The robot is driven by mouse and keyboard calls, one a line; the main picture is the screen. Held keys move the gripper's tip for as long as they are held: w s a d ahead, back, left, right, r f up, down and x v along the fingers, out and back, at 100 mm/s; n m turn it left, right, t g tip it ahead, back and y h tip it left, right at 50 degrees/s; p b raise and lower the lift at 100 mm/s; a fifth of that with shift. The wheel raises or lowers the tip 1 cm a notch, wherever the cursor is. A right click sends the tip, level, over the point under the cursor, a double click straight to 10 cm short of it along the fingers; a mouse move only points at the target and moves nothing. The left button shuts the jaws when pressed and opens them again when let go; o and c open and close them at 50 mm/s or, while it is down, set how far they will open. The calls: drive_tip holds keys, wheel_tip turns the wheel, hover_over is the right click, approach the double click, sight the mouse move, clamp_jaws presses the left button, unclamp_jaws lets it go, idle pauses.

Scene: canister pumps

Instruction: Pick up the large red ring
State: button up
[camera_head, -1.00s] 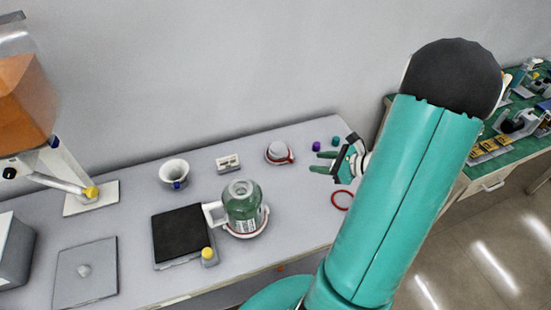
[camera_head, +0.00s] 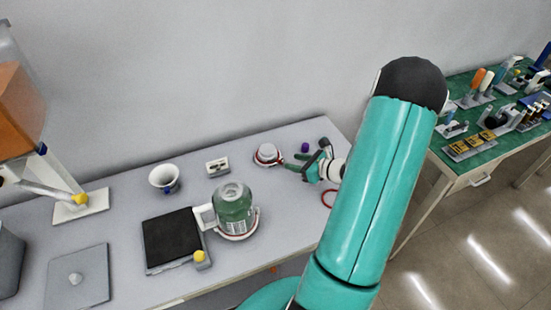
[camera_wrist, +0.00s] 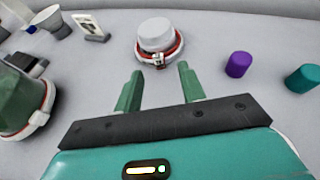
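A red ring (camera_head: 328,199) lies flat on the grey table in the head view, partly hidden by my arm; it is not visible in the wrist view. A second red ring with a metal clasp (camera_wrist: 158,61) sits around the base of a white round cap (camera_wrist: 157,34), which also shows in the head view (camera_head: 267,151). My gripper (camera_wrist: 157,75) is open and empty, its two green fingers apart and pointing toward the clasp side of the capped ring, without visible contact. In the head view my gripper (camera_head: 290,161) is just right of the cap.
A purple cylinder (camera_wrist: 238,64) and a teal cylinder (camera_wrist: 303,78) stand right of the fingers. A green canister (camera_head: 234,207), white funnel (camera_head: 164,178) and black-topped plate (camera_head: 172,238) are to the left. A green table (camera_head: 474,145) stands at right.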

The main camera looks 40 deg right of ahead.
sight(283, 160)
drive_tip(key=x, duration=0.5)
drive_tip(key=shift+a, duration=0.15)
drive_tip(key=shift+s, duration=0.1)
clamp_jaws()
drive_tip(key=shift+r, duration=0.6)
drive_tip(key=s+a+r, duration=0.7)
drive_tip(key=s+r, duration=0.4)
drive_tip(key=shift+s+a+r, duration=0.25)
drive_tip(key=shift+s+r, duration=0.1)
drive_tip(key=shift+s, duration=0.05)
